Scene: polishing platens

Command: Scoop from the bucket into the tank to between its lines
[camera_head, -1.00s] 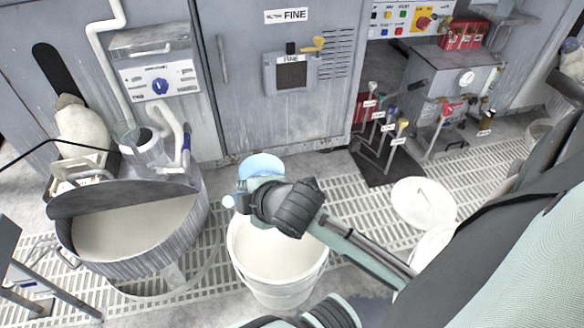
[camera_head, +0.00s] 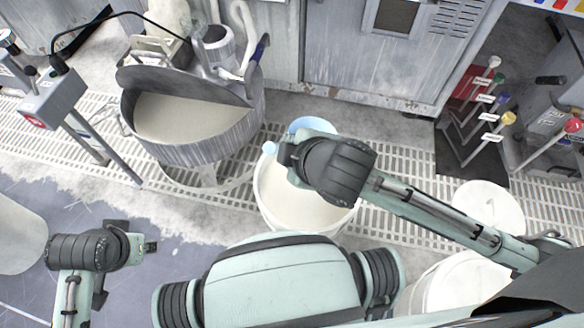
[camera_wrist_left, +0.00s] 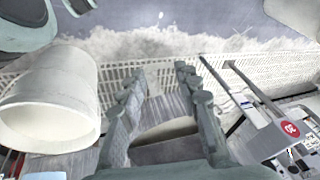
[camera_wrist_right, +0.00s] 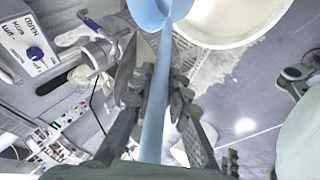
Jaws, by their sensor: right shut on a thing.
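The white bucket (camera_head: 268,204) stands on the floor grating, with pale material inside. It also shows in the right wrist view (camera_wrist_right: 235,22). My right gripper (camera_head: 283,156) is shut on the handle (camera_wrist_right: 153,125) of a blue scoop (camera_head: 312,124). The scoop's cup is at the bucket's far rim; its contents are hidden. The round grey tank (camera_head: 205,155) stands left of the bucket and holds pale material. I cannot make out its lines. My left gripper (camera_head: 150,246) is open and empty, low at the left; its fingers stand apart in the left wrist view (camera_wrist_left: 160,75).
A control box with a red label (camera_head: 50,100) stands on a post left of the tank. A white lid (camera_head: 488,205) lies right of the bucket. Levers (camera_head: 485,115) and grey cabinets (camera_head: 370,65) line the back.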

